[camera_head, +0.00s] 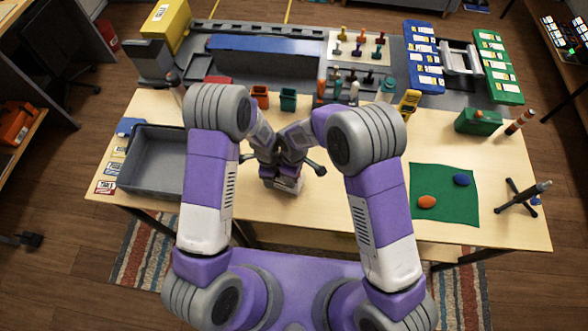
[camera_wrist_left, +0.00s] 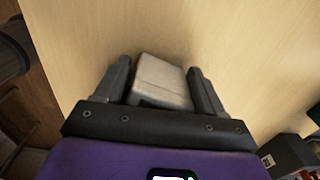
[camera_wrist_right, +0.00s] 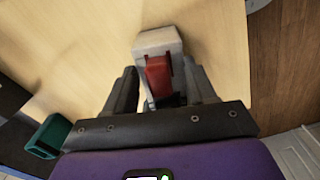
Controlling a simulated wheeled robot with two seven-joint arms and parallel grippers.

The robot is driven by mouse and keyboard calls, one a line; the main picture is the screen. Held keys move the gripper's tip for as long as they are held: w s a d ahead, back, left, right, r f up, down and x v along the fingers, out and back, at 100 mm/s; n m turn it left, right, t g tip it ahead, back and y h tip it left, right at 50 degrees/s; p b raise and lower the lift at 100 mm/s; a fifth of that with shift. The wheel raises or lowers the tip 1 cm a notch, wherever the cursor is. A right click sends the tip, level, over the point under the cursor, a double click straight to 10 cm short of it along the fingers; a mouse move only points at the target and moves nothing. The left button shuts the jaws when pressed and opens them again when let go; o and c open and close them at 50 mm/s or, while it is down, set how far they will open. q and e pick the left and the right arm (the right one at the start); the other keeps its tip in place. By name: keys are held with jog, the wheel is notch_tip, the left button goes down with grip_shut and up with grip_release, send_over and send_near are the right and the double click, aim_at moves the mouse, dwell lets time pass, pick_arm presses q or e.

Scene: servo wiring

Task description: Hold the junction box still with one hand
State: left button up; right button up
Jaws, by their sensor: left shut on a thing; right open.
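The junction box (camera_head: 288,186) is a small grey-white block on the wooden table, partly hidden by my grippers in the head view. In the left wrist view the box (camera_wrist_left: 162,80) sits between the fingers of my left gripper (camera_wrist_left: 160,76), which is shut on it. In the right wrist view the box (camera_wrist_right: 157,40) lies just past the fingertips, with a red part (camera_wrist_right: 158,76) at its near end. My right gripper (camera_wrist_right: 161,75) is open, its fingers on either side of the red part. A small bluish bit shows below the red part; I cannot tell what it is.
A grey bin (camera_head: 152,187) stands at the left of the table. A green mat (camera_head: 442,206) with an orange and a blue oval, and a small tripod stand (camera_head: 517,199), lie at the right. Small cups and tools line the back edge. The table front beside the box is bare.

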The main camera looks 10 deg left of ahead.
grip_shut()
dwell(0.5)
jog(key=shift+r, duration=1.6)
jog(key=shift+r, duration=1.95)
pick_arm(q)
jog(key=o, duration=1.3)
